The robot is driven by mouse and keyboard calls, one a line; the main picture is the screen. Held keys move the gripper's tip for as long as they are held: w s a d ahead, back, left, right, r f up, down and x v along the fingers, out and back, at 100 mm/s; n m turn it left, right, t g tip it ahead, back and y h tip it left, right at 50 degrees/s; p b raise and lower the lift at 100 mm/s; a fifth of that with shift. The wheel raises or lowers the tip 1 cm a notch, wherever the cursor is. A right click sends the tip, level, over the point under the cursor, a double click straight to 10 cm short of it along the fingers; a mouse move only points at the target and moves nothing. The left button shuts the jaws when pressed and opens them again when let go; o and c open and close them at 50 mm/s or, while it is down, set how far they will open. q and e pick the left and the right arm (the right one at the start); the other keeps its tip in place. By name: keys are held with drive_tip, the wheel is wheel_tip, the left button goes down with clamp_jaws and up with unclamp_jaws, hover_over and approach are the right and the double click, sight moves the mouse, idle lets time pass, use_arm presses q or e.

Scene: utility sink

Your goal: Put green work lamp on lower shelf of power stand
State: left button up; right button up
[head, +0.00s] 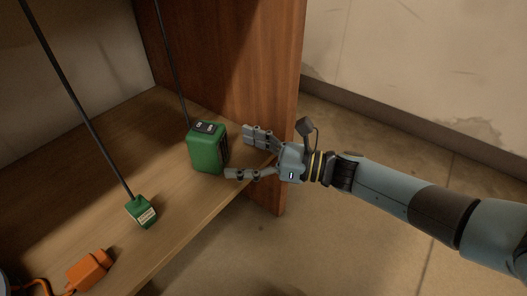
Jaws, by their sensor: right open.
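A green box-shaped object with a black top (207,150), which looks like the green work lamp, stands upright on a wooden shelf board (165,180), close to its front edge. This board may be the stand's lower shelf; no other shelf shows. My right gripper (241,154) is open just right of the green object. Its upper finger is at the object's far right side and its lower finger near the front right corner. I cannot tell whether the fingers touch it. My left gripper is not in view.
A small green block with a label (142,212) sits at the lower end of a dark rod or cord. An orange object with a cable (90,270) lies at lower left. A wooden side panel (275,90) stands behind my gripper. The floor (330,230) is clear.

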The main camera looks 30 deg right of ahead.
drive_tip(key=s+a+f+n+g+h, duration=0.1)
drive_tip(key=s+f+n+g+h, duration=0.15)
drive_tip(key=s+n, duration=0.3)
drive_tip(key=s+a+f+n+g+h, duration=0.1)
drive_tip(key=s+f+n, duration=0.25)
drive_tip(key=s, duration=0.35)
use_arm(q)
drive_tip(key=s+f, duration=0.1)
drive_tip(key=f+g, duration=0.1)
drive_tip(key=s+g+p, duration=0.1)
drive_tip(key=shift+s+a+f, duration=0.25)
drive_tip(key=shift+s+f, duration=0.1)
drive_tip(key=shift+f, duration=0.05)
use_arm(e)
drive_tip(key=s+d+r+n+h, duration=0.3)
drive_tip(key=s+n, duration=0.3)
drive_tip(key=n, duration=0.4)
drive_tip(key=s+d+r+n+t+h, duration=0.1)
drive_tip(key=s+d+r+n+h, duration=0.2)
drive_tip(key=n, duration=0.6)
drive_tip(key=s+h, duration=0.2)
drive_tip(key=s, duration=0.1)
drive_tip(key=shift+s+d+r+n, duration=0.15)
drive_tip(key=shift+s+n, duration=0.05)
drive_tip(key=shift+n, duration=0.2)
drive_tip(key=shift+t, duration=0.25)
